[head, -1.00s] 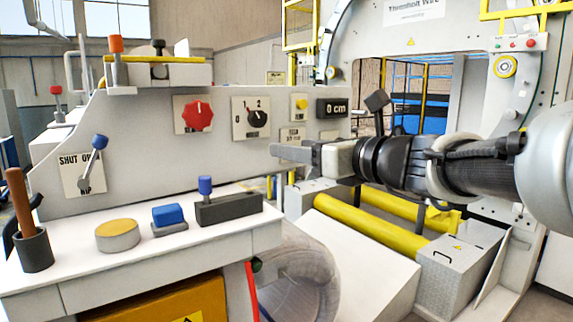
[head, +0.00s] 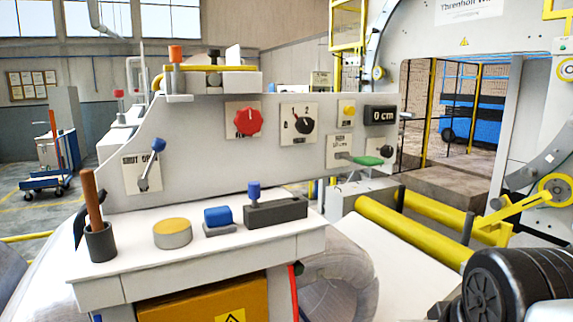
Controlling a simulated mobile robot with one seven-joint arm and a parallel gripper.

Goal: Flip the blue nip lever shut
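The nip lever has a blue knob (head: 158,145) on a short metal arm. It is mounted on a pale plate (head: 133,175) at the left of the grey control panel. The plate reads "SHUT" on the left and what looks like "OPEN" on the right, partly covered by the lever. The lever tilts up and to the right, toward the "OPEN" side. My arm's black ribbed part shows at the lower right, far from the lever. A grey piece at the bottom edge may belong to my gripper, but its fingers do not show.
The panel also carries a red knob (head: 243,120), a black dial (head: 303,123), a yellow button (head: 347,110) and a green-tipped lever (head: 367,160). On the ledge below stand a cup with an orange-handled tool (head: 101,240), a yellow-topped drum (head: 172,233) and blue-topped blocks.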

